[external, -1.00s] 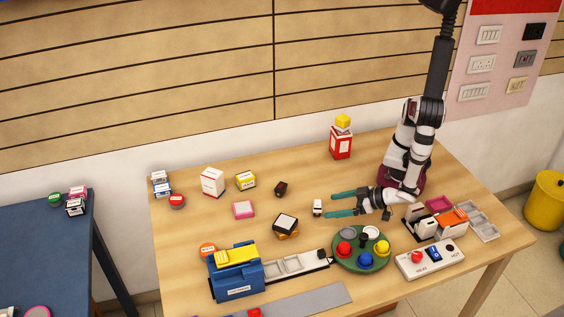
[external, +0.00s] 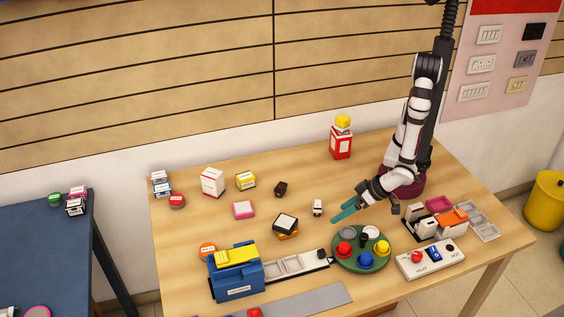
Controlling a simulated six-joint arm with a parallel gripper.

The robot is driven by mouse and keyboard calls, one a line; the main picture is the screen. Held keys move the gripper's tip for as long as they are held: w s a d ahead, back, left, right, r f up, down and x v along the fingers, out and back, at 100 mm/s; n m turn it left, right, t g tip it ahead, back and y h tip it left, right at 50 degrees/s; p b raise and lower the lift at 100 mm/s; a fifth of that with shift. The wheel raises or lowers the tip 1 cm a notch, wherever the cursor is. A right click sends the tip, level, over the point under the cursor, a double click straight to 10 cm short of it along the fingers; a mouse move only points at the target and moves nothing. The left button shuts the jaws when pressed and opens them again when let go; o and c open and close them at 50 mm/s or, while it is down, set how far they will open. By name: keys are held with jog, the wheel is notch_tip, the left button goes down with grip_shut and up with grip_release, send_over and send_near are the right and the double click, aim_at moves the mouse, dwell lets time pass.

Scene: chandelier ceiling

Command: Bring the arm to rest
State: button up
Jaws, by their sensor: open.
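My gripper (external: 345,211) has two teal fingers, parted and empty. It hangs over the right-centre of the wooden table (external: 190,225), pointing left and down towards the front, just behind the green round tray. My arm rises from a dark red base at the table's back right, folded upright with the wrist low. A small white and black block (external: 318,207) stands on the table to the left of the fingers, apart from them.
The green tray (external: 341,264) holds several coloured knobs. A white button panel (external: 430,258) and a compartment tray (external: 485,228) lie right. A red box (external: 341,145) stands behind.

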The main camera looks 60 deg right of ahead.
jog(key=w+d+r+m+g+y, duration=0.25)
jog(key=w+r+g, duration=0.45)
jog(key=r, duration=0.5)
jog(key=s+d+r+h, duration=0.1)
jog(key=s+d+r, duration=0.1)
jog(key=d, duration=0.8)
jog(key=s+d+r+m+h, duration=0.1)
jog(key=s+d+r, duration=0.2)
jog(key=d, duration=0.8)
jog(key=shift+d+g, duration=0.3)
jog(key=shift+g, duration=0.1)
jog(key=shift+m, duration=0.25)
